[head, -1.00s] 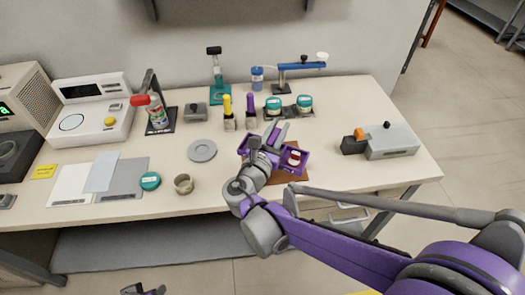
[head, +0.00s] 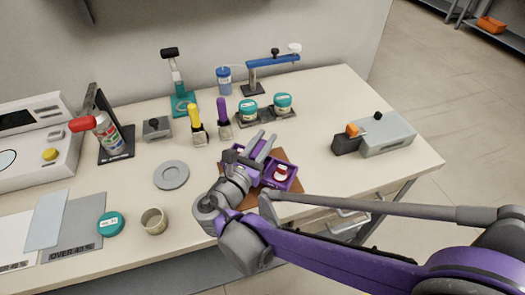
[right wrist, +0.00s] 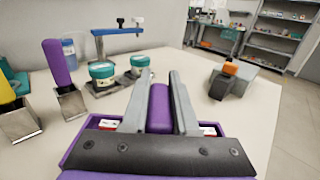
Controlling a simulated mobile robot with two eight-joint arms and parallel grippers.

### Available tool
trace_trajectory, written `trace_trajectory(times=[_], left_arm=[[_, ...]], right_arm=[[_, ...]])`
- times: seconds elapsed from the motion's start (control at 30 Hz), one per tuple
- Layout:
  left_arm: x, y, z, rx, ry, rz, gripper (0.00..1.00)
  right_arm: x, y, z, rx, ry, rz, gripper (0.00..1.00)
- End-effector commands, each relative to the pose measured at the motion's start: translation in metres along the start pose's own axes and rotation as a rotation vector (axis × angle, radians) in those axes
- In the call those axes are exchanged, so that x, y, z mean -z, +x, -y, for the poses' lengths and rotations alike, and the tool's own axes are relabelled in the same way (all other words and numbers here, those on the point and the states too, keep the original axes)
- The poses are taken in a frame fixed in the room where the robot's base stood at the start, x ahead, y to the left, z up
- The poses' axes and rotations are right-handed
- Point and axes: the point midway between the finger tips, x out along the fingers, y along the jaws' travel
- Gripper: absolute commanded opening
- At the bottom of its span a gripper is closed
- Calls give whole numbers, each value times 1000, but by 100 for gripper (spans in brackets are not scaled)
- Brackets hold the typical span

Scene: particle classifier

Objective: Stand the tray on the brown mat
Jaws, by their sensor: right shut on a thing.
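The purple tray (head: 291,184) is over the brown mat (head: 288,157), near the front edge of the table. The mat shows past the tray's far and right sides; the rest is hidden by the tray and my arm. I cannot tell whether the tray touches the mat. My right gripper (head: 263,143) is shut on the tray's upright central handle. In the right wrist view the purple handle (right wrist: 160,108) stands between the two grey fingers. Small red and white items sit in the tray on both sides of the handle. My left gripper is out of view.
Two teal-lidded jars (head: 283,102) on a dark stand, with yellow- and purple-handled tools (head: 222,110), are behind the tray. A grey device (head: 388,135) stands right. A grey dish (head: 171,175) and beige cup (head: 154,221) are left. Bare table lies between tray and device.

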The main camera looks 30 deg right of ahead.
Motion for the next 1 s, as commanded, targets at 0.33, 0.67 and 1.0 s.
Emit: trace_trajectory(times=[0.33,0.67,1.0], left_arm=[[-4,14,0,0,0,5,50],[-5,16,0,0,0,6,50],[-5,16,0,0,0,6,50]], right_arm=[[32,0,0,0,0,1,0],[35,0,0,0,0,0,38],[35,0,0,0,0,0,57]])
